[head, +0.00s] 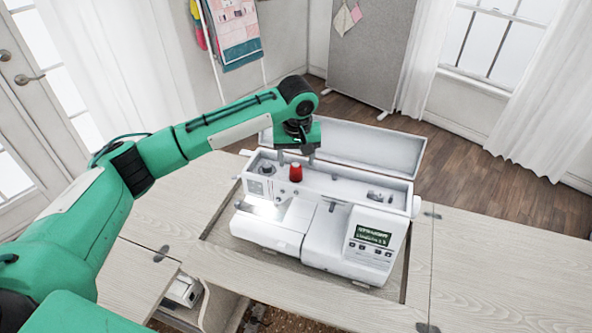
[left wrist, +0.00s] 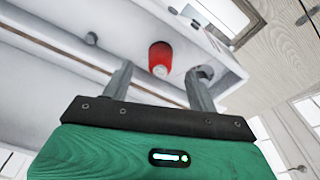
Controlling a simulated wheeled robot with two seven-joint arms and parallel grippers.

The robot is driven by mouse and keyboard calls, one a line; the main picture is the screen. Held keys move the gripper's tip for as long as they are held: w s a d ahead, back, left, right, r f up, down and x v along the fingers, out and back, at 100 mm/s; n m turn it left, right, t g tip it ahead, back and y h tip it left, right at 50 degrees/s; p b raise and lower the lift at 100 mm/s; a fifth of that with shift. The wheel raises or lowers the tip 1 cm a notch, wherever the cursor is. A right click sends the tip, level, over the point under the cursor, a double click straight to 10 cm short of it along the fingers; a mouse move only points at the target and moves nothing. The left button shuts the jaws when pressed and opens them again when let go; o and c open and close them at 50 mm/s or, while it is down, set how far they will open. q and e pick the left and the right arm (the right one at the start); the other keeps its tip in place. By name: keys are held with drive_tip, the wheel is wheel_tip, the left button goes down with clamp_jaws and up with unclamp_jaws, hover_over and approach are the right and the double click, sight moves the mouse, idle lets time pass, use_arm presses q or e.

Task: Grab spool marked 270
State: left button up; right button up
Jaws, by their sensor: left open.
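A red spool (head: 295,172) stands in the open top compartment of the white sewing machine (head: 320,222). It also shows in the left wrist view (left wrist: 160,56), ahead of and between the two fingers. No number on it can be read. My left gripper (head: 296,158) is over the compartment, just above and around the spool's top in the head view. In the left wrist view my left gripper (left wrist: 160,76) has its fingers apart with nothing between their tips that they touch. My right gripper is not in view.
The machine's raised lid (head: 345,148) stands behind the compartment, close to my left gripper. The compartment's walls surround the spool. Small metal parts (head: 380,196) sit at its right end. The wooden table (head: 480,270) is clear to the right.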

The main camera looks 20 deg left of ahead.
sight(296, 167)
use_arm(q)
drive_tip(key=f, duration=0.1)
drive_tip(key=f+p, duration=0.1)
drive_tip(key=f, duration=0.2)
drive_tip(key=shift+w+a+f+p, duration=0.2)
drive_tip(key=shift+w+a+p, duration=0.1)
drive_tip(key=shift+w, duration=0.1)
drive_tip(key=shift+d+f, duration=0.1)
drive_tip(key=shift+f, duration=0.05)
drive_tip(key=c, duration=1)
drive_tip(key=shift+c, duration=0.2)
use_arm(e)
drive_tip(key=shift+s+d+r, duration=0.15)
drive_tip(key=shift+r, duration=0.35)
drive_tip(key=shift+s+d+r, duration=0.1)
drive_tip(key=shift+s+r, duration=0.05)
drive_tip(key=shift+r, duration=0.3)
